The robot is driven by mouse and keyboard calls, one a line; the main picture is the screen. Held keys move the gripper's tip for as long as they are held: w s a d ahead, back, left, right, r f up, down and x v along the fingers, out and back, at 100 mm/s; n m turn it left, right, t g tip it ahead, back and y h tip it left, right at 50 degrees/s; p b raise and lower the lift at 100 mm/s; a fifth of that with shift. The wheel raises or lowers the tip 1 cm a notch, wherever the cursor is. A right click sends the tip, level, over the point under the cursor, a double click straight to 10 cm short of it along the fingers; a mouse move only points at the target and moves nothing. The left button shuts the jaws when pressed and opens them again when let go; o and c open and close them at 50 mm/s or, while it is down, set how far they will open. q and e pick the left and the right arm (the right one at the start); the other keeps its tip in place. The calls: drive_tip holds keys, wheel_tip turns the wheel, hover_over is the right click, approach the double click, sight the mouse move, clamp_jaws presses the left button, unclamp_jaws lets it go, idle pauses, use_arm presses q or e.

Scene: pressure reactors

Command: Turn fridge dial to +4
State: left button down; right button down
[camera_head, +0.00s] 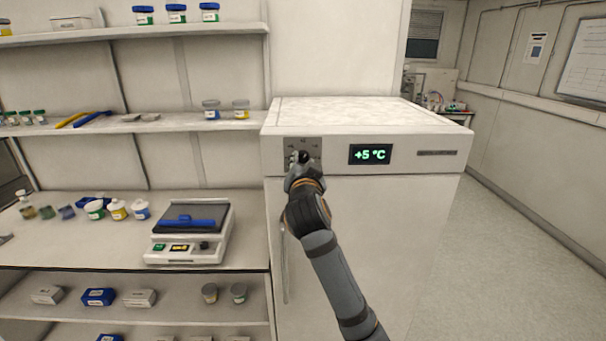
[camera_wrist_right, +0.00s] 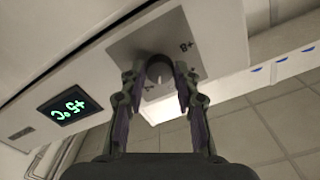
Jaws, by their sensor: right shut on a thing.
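The white fridge (camera_head: 365,230) stands in the middle of the head view. Its display (camera_head: 370,154) reads +5 °C in green, and it also shows in the right wrist view (camera_wrist_right: 69,109). The grey dial plate (camera_head: 314,146) is at the left of the fridge's top panel, mostly covered by my right gripper (camera_head: 302,160) in the head view. In the right wrist view, the dark round dial (camera_wrist_right: 159,67) sits between the fingers of my right gripper (camera_wrist_right: 160,80), which is shut on it. A white pointer mark shows on the dial. My left gripper is not in view.
Shelves with small jars (camera_head: 211,109) stand left of the fridge. A white balance (camera_head: 189,234) with a blue item on its plate is on the lower bench (camera_head: 80,250). Open floor (camera_head: 510,250) lies right of the fridge.

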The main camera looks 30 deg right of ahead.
drive_tip(key=shift+m+b, duration=1.55)
drive_tip(key=shift+m, duration=0.45)
drive_tip(key=c, duration=1)
unclamp_jaws()
drive_tip(key=shift+s+a, duration=0.15)
drive_tip(key=shift+s, duration=0.05)
drive_tip(key=v, duration=0.7)
